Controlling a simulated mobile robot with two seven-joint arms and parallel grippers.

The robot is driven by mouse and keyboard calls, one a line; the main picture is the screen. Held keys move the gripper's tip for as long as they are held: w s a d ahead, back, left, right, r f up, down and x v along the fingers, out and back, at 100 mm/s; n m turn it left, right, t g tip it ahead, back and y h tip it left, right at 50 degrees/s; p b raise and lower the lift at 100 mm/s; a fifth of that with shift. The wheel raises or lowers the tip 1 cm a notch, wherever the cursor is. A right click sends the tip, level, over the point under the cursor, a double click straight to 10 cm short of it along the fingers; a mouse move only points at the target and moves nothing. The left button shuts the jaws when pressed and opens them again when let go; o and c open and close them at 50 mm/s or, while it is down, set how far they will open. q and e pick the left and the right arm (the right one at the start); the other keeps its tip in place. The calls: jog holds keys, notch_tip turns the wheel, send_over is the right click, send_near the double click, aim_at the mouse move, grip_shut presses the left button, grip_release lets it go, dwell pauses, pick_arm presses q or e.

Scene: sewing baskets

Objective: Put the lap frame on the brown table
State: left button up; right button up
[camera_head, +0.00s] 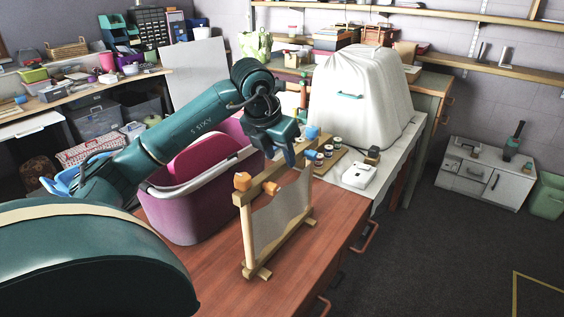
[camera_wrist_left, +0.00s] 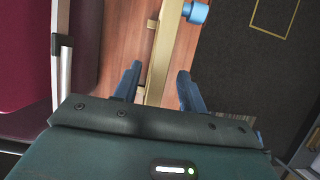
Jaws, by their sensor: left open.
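The lap frame (camera_head: 278,220) is a light wooden stand with a pale cloth panel, orange knobs and a blue knob. It stands upright on the brown table (camera_head: 205,275), near its right edge. My left gripper (camera_head: 287,150) is at the top bar of the frame, towards the blue-knob end. In the left wrist view my left gripper (camera_wrist_left: 158,72) is open, with the wooden bar (camera_wrist_left: 161,60) running between its blue fingers. A gap shows beside the bar, so the fingers are not closed on it. My right gripper is not in view.
A magenta basket (camera_head: 185,215) with a pale rim stands on the table just left of the frame. Behind the frame are a rack of small jars (camera_head: 328,155), a white box (camera_head: 359,175) and a white covered machine (camera_head: 360,100). Bare tabletop lies in front.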

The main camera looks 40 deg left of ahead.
pick_arm(q)
jog(key=v, duration=0.8)
jog(key=shift+s, duration=0.15)
jog(key=shift+r, duration=0.1)
